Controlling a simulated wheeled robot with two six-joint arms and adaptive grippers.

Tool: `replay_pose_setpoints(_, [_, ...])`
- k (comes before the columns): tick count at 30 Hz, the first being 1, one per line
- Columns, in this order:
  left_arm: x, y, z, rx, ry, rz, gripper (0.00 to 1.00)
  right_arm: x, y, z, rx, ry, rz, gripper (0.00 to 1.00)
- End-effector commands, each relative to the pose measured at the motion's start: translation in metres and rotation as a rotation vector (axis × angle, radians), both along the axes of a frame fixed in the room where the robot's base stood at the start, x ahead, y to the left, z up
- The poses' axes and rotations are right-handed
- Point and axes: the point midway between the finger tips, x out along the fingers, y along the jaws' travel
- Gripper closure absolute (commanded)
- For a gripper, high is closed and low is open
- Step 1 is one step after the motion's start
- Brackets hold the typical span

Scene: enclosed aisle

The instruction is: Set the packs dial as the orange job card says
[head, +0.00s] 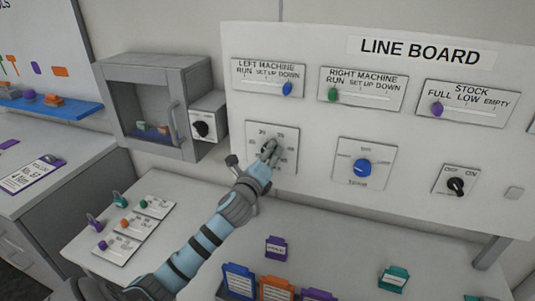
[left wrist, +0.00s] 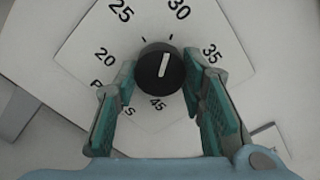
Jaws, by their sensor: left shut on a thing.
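The packs dial plate (head: 286,165) is at the lower left of the line board. Its black knob (left wrist: 160,70) shows in the left wrist view, with its white pointer toward the mark by 30. The numbers 20, 25, 30, 35 and 45 can be read around it. My left gripper (head: 269,152) is shut on the knob, one finger on each side; the wrist view also shows the gripper (left wrist: 160,80). An orange card (head: 277,289) stands at the bottom edge of the head view, between a blue and a purple one; its writing is too small to read. My right gripper is not in view.
A blue dial (head: 362,168) and a black switch (head: 456,186) sit to the right on the board, with three sliders above. A grey cabinet (head: 155,75) with a small black knob (head: 201,129) is at the left. Small cards and coloured items lie on the counter below.

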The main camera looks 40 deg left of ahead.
Motion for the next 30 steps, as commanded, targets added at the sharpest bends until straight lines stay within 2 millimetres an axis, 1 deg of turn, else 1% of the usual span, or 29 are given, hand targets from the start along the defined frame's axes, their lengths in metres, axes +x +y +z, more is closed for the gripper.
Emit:
replay_pose_setpoints(9, [0.000,0.000,0.001,-0.247,-0.083,0.001,0.91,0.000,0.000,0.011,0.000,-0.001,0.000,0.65])
replay_pose_setpoints(21, [0.000,0.000,0.001,-0.581,-0.200,0.002,0.91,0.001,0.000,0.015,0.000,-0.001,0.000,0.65])
replay_pose_setpoints(30, [0.000,0.000,0.001,-0.735,-0.254,0.002,0.91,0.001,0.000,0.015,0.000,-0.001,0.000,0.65])
